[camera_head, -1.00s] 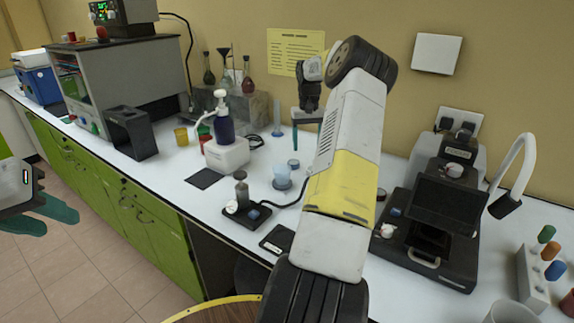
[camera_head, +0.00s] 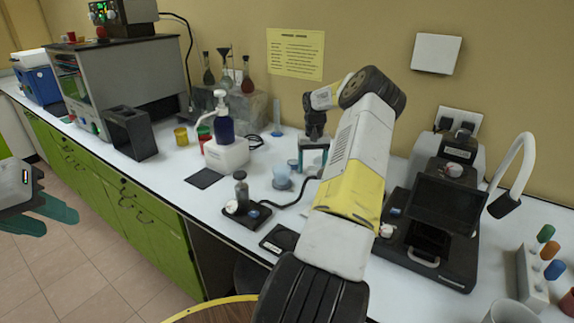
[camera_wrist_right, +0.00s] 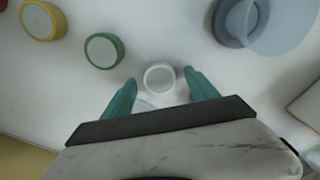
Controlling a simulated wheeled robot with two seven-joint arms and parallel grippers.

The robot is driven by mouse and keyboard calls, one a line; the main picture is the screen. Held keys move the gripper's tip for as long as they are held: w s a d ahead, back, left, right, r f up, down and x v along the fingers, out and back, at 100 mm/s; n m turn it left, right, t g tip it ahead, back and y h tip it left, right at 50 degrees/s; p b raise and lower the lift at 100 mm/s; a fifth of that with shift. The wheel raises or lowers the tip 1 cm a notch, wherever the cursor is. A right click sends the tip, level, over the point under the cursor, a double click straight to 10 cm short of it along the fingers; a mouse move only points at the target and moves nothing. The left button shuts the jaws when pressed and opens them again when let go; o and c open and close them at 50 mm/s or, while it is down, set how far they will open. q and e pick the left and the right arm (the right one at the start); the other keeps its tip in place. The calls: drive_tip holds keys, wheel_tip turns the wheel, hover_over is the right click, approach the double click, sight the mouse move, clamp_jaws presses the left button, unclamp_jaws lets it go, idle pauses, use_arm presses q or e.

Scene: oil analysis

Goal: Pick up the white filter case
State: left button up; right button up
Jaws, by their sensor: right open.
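The white filter case (camera_wrist_right: 160,77) is a small round white ring with a grey centre, seen from above in the right wrist view. It sits on the white benchtop between the fingertips of my right gripper (camera_wrist_right: 160,88), with a gap on each side. In the head view my right gripper (camera_head: 313,158) points down, open, above the back of the bench; I cannot make out the white case there. My left gripper (camera_head: 45,207) is at the left edge, away from the bench, partly cut off, and its opening is unclear.
Green (camera_wrist_right: 104,50) and yellow (camera_wrist_right: 42,20) round cases lie left of the white one. A blue-grey round piece with a translucent dish (camera_wrist_right: 285,22) is at upper right.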

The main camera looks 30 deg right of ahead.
drive_tip(key=c, duration=1.4)
